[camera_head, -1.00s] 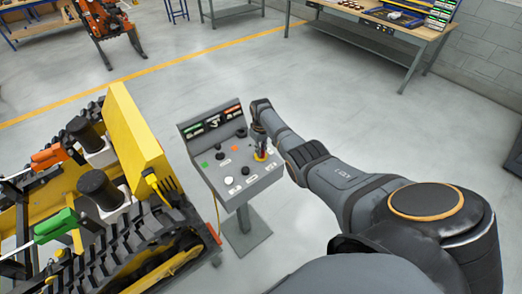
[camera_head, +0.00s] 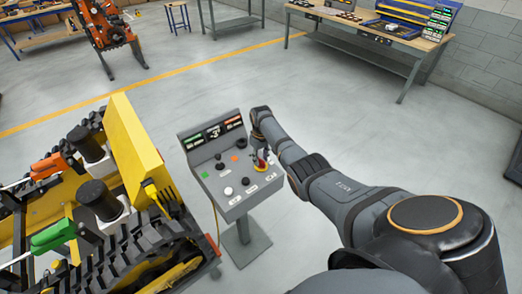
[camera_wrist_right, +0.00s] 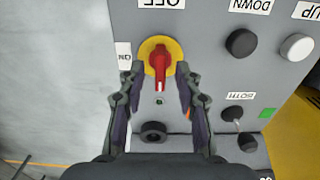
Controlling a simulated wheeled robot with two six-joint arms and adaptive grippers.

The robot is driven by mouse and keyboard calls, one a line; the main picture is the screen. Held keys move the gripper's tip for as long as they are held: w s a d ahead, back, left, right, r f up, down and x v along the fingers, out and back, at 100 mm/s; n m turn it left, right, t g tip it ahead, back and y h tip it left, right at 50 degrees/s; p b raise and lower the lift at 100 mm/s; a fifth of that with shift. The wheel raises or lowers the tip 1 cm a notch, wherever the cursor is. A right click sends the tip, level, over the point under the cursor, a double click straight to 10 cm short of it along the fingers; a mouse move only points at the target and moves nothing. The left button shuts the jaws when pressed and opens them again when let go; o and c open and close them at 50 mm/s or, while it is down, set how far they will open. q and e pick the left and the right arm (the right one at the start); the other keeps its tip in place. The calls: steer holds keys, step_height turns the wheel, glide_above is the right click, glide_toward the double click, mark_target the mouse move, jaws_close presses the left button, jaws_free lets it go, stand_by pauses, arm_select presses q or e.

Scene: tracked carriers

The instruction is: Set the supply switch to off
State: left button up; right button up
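The supply switch is a red handle on a round yellow plate (camera_wrist_right: 175,46). It sits on the sloping grey control panel (camera_head: 228,203) and shows small in the head view (camera_head: 261,166). In the wrist view the handle stands upright in the picture, with an ON label (camera_wrist_right: 124,55) to its left and an upside-down OFF label (camera_wrist_right: 162,3) above. My right gripper (camera_wrist_right: 155,72) is open, with one finger on each side of the red handle and gaps visible; contact cannot be told. In the head view the gripper (camera_head: 262,152) is over the panel's right side. My left gripper is out of view.
Black and white buttons (camera_wrist_right: 297,47) sit right of the switch, and a black round fitting (camera_wrist_right: 153,132) sits below it. A yellow tracked carrier (camera_head: 135,150) stands close left of the panel. A workbench (camera_head: 375,35) stands at the back. The floor behind the panel is clear.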

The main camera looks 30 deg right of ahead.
mark_target(261, 159)
step_height(261, 159, up, 10)
steer(key=shift+r, duration=0.25)
stand_by(0.4)
